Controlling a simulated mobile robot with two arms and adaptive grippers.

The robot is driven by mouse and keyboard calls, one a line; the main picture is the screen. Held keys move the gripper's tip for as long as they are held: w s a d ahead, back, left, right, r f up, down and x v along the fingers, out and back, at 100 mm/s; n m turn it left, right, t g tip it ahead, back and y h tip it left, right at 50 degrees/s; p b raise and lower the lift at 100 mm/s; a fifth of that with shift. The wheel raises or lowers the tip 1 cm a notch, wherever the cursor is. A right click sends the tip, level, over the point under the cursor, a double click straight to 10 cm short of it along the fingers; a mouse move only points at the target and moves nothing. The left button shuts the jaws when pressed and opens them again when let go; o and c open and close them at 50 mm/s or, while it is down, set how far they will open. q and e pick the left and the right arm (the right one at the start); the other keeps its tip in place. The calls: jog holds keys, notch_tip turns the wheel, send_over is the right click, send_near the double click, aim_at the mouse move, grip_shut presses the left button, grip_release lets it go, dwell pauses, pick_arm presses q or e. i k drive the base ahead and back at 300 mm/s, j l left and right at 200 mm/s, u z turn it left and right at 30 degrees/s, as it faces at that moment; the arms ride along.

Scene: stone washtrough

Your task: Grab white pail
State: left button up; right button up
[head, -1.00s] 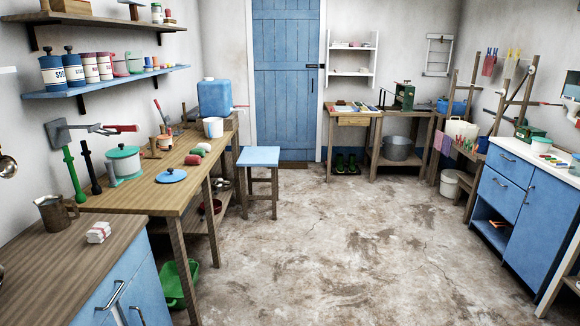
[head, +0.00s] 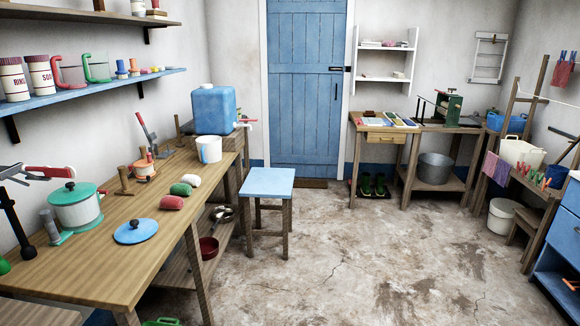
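A white pail-like vessel (head: 209,149) stands upright and open at the top on the long wooden bench (head: 120,262), just in front of the blue water container (head: 214,110). A white lidded bucket (head: 503,218) stands on the floor at the right, and a cream tub (head: 513,150) sits on the wooden stand above it. I cannot tell for sure which of these is the white pail. Neither of my grippers shows in the head view.
A blue-topped stool (head: 267,182) stands beside the bench's far end. Red, green and white rolls (head: 180,189), a blue lid (head: 135,231) and a green-lidded pot (head: 76,206) lie on the bench. The middle floor (head: 350,250) is clear.

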aim_at(209, 147)
jog(key=i, duration=1.75)
jog(key=i+u, duration=0.25)
jog(key=i, duration=0.3)
jog(key=i+l+u, duration=0.25)
jog(key=i, duration=0.3)
jog(key=i+l+u, duration=0.3)
jog(key=i, duration=0.25)
jog(key=j, duration=0.1)
